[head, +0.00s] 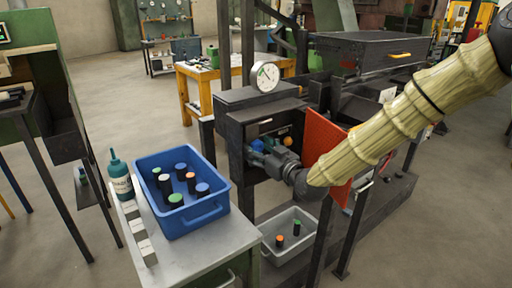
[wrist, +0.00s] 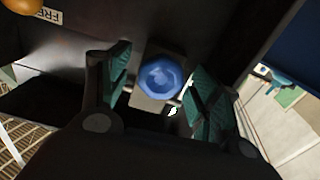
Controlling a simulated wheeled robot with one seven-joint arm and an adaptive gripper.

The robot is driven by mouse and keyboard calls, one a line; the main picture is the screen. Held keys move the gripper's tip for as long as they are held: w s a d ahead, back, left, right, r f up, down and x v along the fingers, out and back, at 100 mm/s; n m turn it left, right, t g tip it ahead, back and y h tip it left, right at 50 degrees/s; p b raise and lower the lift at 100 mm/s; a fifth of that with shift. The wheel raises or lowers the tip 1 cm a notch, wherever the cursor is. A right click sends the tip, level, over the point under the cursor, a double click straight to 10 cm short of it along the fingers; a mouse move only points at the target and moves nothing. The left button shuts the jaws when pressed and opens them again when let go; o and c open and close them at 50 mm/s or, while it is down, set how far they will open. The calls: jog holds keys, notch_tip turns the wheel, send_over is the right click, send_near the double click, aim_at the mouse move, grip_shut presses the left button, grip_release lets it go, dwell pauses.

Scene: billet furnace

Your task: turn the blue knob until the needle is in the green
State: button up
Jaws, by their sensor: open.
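The blue knob (wrist: 160,77) is faceted and sits on a pale square plate between the open fingers of my gripper (wrist: 157,88) in the wrist view. A teal-padded finger stands on either side of it, with a gap visible to the left; I cannot tell whether the right finger touches it. In the head view my gripper (head: 268,158) is inside the dark open-fronted box, by the blue knob (head: 257,145), which is partly hidden. The round white gauge (head: 265,77) stands on top of the box. Its needle and green zone are too small to read surely.
An orange knob (head: 288,141) is right of the blue one, also at the wrist view's corner (wrist: 22,5). A red-orange panel (head: 325,138) stands close to my arm. A blue bin (head: 212,218) of cylinders and a teal bottle (head: 119,176) stand on the front table. A grey bin (head: 290,255) is below.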

jog(key=shift+x, duration=0.8)
jog(key=c, duration=1)
jog(key=shift+m, duration=1.4)
jog(key=shift+c, duration=0.2)
jog(key=o, duration=1)
jog(key=shift+o, duration=0.2)
jog(key=v, duration=1.2)
